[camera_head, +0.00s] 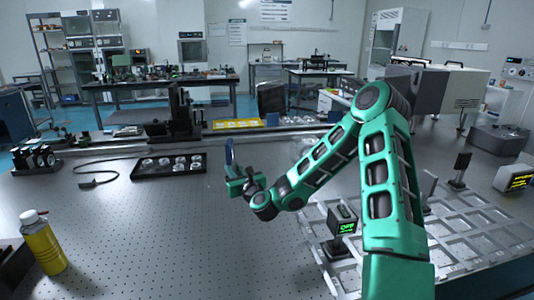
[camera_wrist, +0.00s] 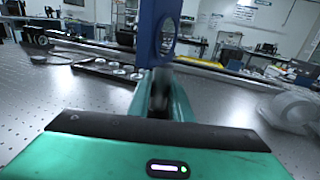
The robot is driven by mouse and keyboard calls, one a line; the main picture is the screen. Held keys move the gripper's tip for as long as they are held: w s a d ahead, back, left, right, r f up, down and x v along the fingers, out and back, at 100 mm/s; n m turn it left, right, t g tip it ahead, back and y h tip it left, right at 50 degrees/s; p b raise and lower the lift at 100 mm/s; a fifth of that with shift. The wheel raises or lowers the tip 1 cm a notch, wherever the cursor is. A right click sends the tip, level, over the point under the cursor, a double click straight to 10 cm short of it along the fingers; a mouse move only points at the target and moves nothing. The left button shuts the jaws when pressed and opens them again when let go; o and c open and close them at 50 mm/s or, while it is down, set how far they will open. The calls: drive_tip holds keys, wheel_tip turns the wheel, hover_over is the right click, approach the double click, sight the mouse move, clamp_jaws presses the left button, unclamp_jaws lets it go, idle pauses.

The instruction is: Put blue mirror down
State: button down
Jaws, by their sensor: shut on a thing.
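The blue mirror (camera_head: 231,157) is a thin upright blue piece with a round opening. It is held in my gripper (camera_head: 247,183), above the perforated optical table (camera_head: 150,240). In the wrist view the blue mirror (camera_wrist: 147,42) stands upright beyond the jaws (camera_wrist: 160,85), which are shut on its lower part. The mirror's lower end is hidden by the gripper.
A black tray with several round pieces (camera_head: 170,166) lies left of my gripper. A yellow bottle (camera_head: 42,243) stands at the front left. A grey compartment tray (camera_head: 459,225) and a box with a green display (camera_head: 342,219) are at right. The table's front middle is clear.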

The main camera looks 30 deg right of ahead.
drive_tip(key=shift+s+a+r, duration=0.1)
drive_tip(key=shift+a, duration=0.45)
drive_tip(key=w+d+r+m+h, duration=0.25)
drive_tip(key=w+d, duration=0.75)
drive_tip(key=d, duration=0.5)
hover_over(275, 171)
drive_tip(key=shift+n, duration=0.45)
drive_tip(key=shift+a+f, duration=0.1)
drive_tip(key=shift+f, duration=5.2)
drive_tip(key=shift+f, duration=0.15)
drive_tip(key=c, duration=1.6)
unclamp_jaws()
